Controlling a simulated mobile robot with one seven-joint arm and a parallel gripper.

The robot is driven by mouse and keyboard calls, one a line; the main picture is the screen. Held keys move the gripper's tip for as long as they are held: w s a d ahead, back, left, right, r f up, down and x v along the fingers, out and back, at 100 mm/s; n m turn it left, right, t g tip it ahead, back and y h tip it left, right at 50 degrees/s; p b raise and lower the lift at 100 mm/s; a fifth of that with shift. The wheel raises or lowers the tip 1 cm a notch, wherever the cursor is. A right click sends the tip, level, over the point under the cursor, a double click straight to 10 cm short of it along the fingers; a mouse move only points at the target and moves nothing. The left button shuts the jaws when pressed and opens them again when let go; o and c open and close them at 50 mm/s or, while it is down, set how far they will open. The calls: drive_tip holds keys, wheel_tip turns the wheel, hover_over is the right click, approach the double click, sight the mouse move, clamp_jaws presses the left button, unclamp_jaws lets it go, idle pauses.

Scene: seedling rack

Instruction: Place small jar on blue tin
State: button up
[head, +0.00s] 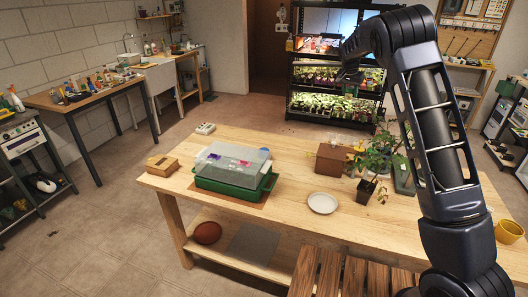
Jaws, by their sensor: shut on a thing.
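My arm rises at the right of the head view and bends over at the top. My gripper (351,80) hangs at its far end, in front of the seedling rack, above the far side of the table. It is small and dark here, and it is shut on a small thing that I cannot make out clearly. I cannot clearly identify the small jar. A bit of blue shows behind the clear-lidded green crate (232,190); whether it is the blue tin I cannot tell.
The wooden table (290,215) also bears a white plate (322,203), a brown box (331,159), a potted plant (367,190), a small wooden box (162,165) and a yellow pot (509,231). Bare tabletop lies around the plate. The lit seedling rack (292,85) stands behind.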

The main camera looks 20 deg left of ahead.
drive_tip(key=s+a+n+y, duration=0.15)
drive_tip(key=s+a, duration=0.45)
drive_tip(key=a, duration=0.6)
drive_tip(key=s+a+n, duration=0.2)
drive_tip(key=s+a, duration=0.5)
drive_tip(key=a, duration=0.5)
drive_tip(key=s+a+n+y, duration=0.15)
drive_tip(key=s+a, duration=0.45)
drive_tip(key=a, duration=0.6)
drive_tip(key=shift+n+h, duration=0.3)
drive_tip(key=shift+h, duration=0.1)
wheel_tip(320, 180, down, 25)
drive_tip(key=shift+w+a+f, duration=0.1)
drive_tip(key=shift+w, duration=0.05)
drive_tip(key=shift+f, duration=0.1)
drive_tip(key=o, duration=1)
